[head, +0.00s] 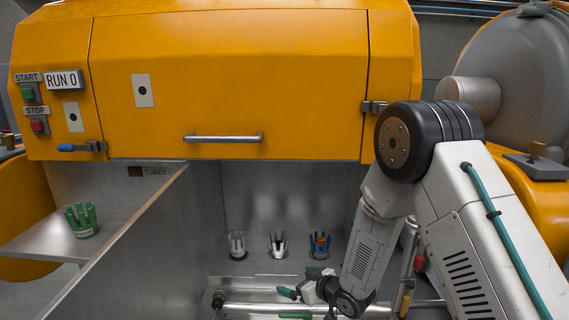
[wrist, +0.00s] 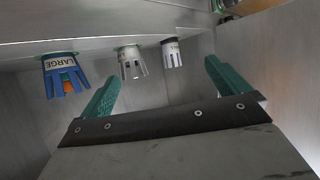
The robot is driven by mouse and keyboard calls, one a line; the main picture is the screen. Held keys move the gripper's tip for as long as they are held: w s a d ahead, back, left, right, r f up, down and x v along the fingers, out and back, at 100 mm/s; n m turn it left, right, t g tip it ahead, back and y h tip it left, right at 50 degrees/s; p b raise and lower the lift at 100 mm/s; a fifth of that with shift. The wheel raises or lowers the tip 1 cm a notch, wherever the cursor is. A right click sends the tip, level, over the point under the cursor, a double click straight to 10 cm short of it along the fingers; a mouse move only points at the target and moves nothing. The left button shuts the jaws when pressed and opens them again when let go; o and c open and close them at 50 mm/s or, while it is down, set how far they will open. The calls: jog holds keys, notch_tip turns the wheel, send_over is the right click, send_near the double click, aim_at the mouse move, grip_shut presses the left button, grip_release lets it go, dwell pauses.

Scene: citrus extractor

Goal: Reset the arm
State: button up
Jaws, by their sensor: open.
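My gripper (head: 292,303) is low in the open bay of the orange machine, its green fingers apart and nothing seen between them. In the wrist view, my gripper (wrist: 160,82) shows two spread green fingers and a dark bar behind them. Three cup-like pronged pieces stand in a row at the back of the bay: a white-grey one (head: 237,244), a white one (head: 278,244) and a blue one (head: 319,244) with orange inside. In the wrist view the blue piece (wrist: 64,74) reads LARGE; the fingers look apart from all three.
A raised orange door (head: 230,85) with a bar handle (head: 223,138) is above the bay. A metal partition (head: 130,245) stands left, beside a shelf (head: 35,240) with a green pronged piece (head: 81,220). A metal rail (head: 255,309) crosses the front. START (head: 28,92) and STOP (head: 38,125) buttons are upper left.

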jog(key=s+d+f+m+g+h, duration=0.2)
jog(key=s+d+g+h, duration=0.3)
jog(key=d, duration=0.4)
jog(key=s+d+r+m+g+h, duration=0.1)
jog(key=s+d+r+m+h, duration=0.15)
jog(key=s+d+r, duration=0.35)
jog(key=s+d+r+m+g, duration=0.1)
jog(key=s+d+r+m, duration=0.1)
jog(key=s+r, duration=1.1)
jog(key=s+d+r+m+g+h, duration=0.1)
jog(key=s+d+r, duration=0.4)
jog(key=s+r, duration=0.8)
jog(key=shift+s+m, duration=0.55)
jog(key=shift+s, duration=0.6)
jog(key=shift+d, duration=0.1)
